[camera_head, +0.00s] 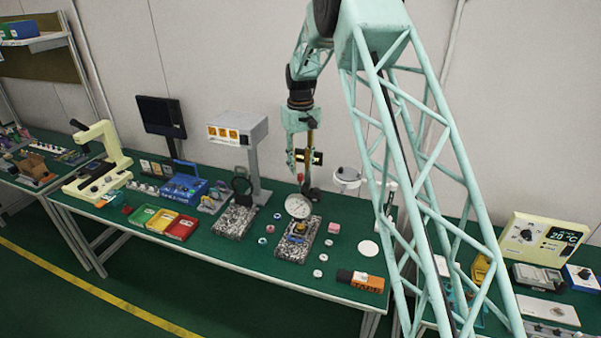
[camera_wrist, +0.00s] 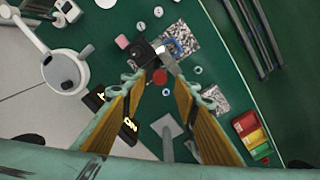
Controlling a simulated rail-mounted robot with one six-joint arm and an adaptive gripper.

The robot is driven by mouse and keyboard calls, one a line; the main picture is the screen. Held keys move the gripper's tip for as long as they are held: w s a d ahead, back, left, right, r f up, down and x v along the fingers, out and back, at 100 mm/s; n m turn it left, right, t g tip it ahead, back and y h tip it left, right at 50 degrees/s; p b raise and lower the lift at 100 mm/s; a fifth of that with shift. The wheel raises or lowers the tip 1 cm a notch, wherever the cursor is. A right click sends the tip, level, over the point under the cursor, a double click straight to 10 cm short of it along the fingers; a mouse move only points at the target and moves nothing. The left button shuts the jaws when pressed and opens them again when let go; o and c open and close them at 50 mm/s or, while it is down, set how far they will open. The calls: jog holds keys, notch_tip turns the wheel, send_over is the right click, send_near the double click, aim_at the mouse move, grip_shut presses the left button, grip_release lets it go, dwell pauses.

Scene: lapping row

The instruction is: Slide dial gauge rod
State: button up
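The dial gauge (camera_head: 298,206) has a round white face and hangs at the front of a dark upright stand on a speckled granite base (camera_head: 284,250). A small red knob (camera_head: 300,177) sits above the gauge. In the wrist view the red knob (camera_wrist: 159,76) shows between my fingertips, with a black clamp (camera_wrist: 144,52) and the granite base (camera_wrist: 205,40) beyond it. My gripper (camera_head: 302,160) points down above the stand. In the wrist view my gripper (camera_wrist: 168,92) has its gold-padded fingers well apart, with nothing held. I cannot make out the rod clearly.
Red, yellow and green bins (camera_head: 160,220) lie further left. A white magnifier lamp (camera_wrist: 62,72) stands close by. An orange-black box (camera_head: 360,281) and small discs lie near the front edge.

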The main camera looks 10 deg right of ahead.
aim_at(300, 175)
jog(key=shift+f, duration=1.65)
grip_shut()
jog(key=shift+f, duration=0.1)
